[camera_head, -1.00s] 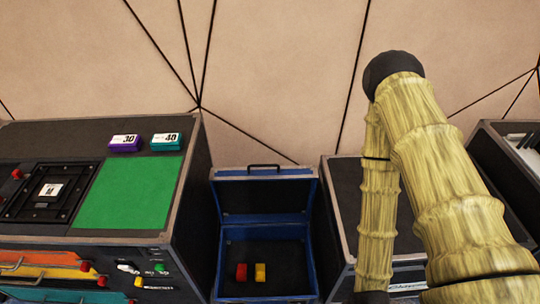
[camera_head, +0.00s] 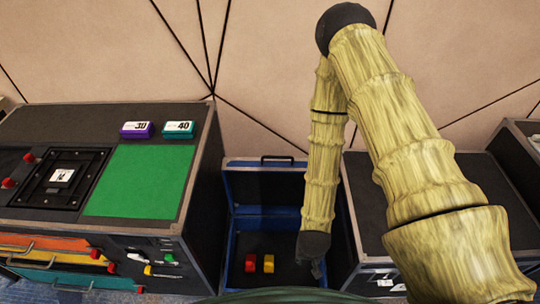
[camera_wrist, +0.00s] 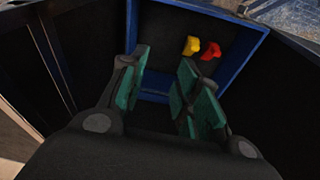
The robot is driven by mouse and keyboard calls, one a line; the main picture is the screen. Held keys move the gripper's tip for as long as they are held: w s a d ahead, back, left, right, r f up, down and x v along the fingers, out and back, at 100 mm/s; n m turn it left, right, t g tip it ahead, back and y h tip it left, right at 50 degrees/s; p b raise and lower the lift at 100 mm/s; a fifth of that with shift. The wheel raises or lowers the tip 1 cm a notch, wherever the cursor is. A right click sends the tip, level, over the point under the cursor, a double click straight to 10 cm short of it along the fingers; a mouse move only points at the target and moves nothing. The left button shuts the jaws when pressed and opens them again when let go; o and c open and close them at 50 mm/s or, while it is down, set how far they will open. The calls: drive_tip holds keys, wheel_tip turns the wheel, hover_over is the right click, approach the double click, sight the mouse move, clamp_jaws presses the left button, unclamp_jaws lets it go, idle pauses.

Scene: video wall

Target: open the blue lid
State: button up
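The blue lid (camera_head: 250,187) stands raised at the back of a blue-edged case (camera_head: 228,240) in the head view, with a dark handle on its top edge. The case is open. A red block (camera_head: 251,263) and a yellow block (camera_head: 268,264) lie inside it. My gripper (camera_head: 318,268) is at the right side of the case in the head view, with its fingers hard to make out there. In the wrist view, my gripper (camera_wrist: 157,92) has two green-padded fingers spread apart with nothing between them. The yellow block (camera_wrist: 191,46) and red block (camera_wrist: 211,51) show beyond the fingers.
A large dark console (camera_head: 205,190) with a green panel (camera_head: 138,182), a purple box (camera_head: 137,130) and a teal box (camera_head: 179,129) stands left of the case. Another dark case (camera_head: 368,200) stands close on the right, partly behind my arm. A panelled wall (camera_head: 260,60) is behind.

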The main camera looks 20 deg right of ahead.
drive_tip(key=w+r+m+t+h+b, duration=0.1)
drive_tip(key=w+r+m, duration=0.35)
drive_tip(key=w, duration=0.65)
drive_tip(key=w+r+m+h+b, duration=0.1)
drive_tip(key=w+r+m, duration=0.3)
drive_tip(key=w, duration=0.6)
drive_tip(key=w+r+m+y, duration=0.2)
drive_tip(key=w+r+m, duration=0.7)
drive_tip(key=w+r, duration=0.4)
drive_tip(key=shift+n+g, duration=0.25)
drive_tip(key=shift+g, duration=0.05)
drive_tip(key=x, duration=0.7)
drive_tip(key=a+x, duration=0.1)
drive_tip(key=x, duration=0.2)
drive_tip(key=shift+w+d+f+b, duration=0.1)
drive_tip(key=shift+f+b, duration=0.1)
drive_tip(key=shift+b, duration=0.2)
clamp_jaws()
